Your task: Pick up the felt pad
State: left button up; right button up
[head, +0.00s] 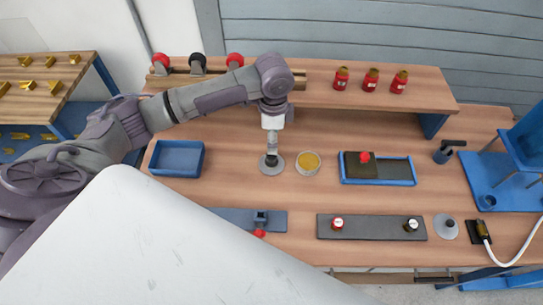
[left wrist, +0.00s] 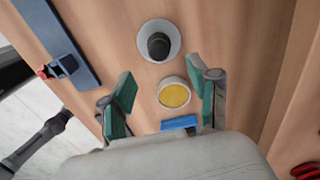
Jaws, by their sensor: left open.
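My left gripper (head: 271,143) is open and empty. It points down over the bench, left of the tray and above a grey disc with a black knob (left wrist: 158,45). In the left wrist view a yellow round patch in a pale dish (left wrist: 174,94) shows between the open fingers, and an edge of blue tray (left wrist: 180,123) shows beyond it. My right gripper is not in view.
An empty blue tray (head: 177,157) is at the left. Red bottles (head: 371,79) stand on the raised shelf behind. A dark plate (head: 375,229) with two knobs lies in front. A blue stand (head: 521,155) is at the right.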

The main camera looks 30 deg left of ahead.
aim_at(271, 159)
pick_arm(q)
notch_tip(271, 159, down, 3)
jog(key=shift+r, duration=0.2)
jog(key=shift+w+a+f, duration=0.1)
jog(key=shift+w+f, duration=0.05)
jog(key=shift+f, duration=0.15)
jog(key=f, duration=0.1)
jog(key=f+p, duration=0.1)
jog(key=f, duration=0.2)
jog(key=shift+s+a, duration=0.1)
jog(key=shift+s, duration=0.2)
jog(key=shift+f+p, duration=0.3)
jog(key=shift+f, duration=0.3)
jog(key=shift+c, duration=1)
jog(key=c, duration=0.5)
grip_shut()
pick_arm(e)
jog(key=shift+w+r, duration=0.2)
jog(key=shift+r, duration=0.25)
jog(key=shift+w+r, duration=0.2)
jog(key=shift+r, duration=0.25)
